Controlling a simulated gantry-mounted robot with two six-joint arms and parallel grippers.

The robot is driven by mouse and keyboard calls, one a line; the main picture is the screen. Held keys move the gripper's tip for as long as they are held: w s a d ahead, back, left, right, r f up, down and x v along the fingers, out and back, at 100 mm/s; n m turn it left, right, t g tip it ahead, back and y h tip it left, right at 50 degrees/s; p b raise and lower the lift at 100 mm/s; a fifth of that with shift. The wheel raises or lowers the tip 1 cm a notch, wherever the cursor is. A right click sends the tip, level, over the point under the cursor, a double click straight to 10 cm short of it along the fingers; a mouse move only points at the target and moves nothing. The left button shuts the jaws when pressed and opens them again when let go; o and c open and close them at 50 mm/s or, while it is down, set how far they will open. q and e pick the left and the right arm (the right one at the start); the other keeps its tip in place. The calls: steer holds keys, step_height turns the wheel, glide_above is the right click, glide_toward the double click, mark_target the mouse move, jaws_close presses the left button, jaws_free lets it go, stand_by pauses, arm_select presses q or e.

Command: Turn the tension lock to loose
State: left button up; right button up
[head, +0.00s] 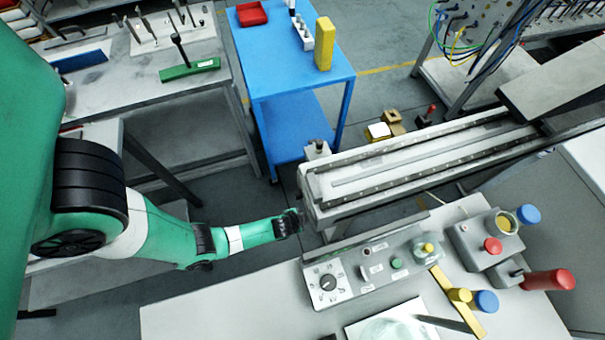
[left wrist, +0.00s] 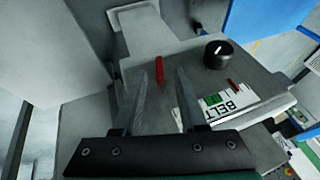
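My left gripper (left wrist: 162,76) is open in the left wrist view, its two grey fingers spread over a grey plate. A narrow red bar (left wrist: 160,69), possibly the lock's lever, shows between the fingertips; I cannot tell whether they touch it. A round black knob (left wrist: 217,54) stands to the right of the fingers, above a white label (left wrist: 222,102) reading "BELT". No part is clearly readable as the tension lock. In the head view my left gripper (head: 299,217) is small and dark at the near-left end of the conveyor (head: 328,192). My right gripper is not in view.
A grey control panel (head: 345,300) with a dial and buttons sits on the bench below the conveyor. A button box (head: 470,240) is to its right. A blue cart (head: 280,80) stands behind, and a tool table (head: 140,85) is at the upper left.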

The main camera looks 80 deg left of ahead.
arm_select(q)
steer(key=shift+r, duration=0.1)
steer(key=p+v, duration=0.6)
steer(key=v, duration=0.5)
steer(key=shift+r, duration=0.15)
steer(key=shift+d, duration=0.1)
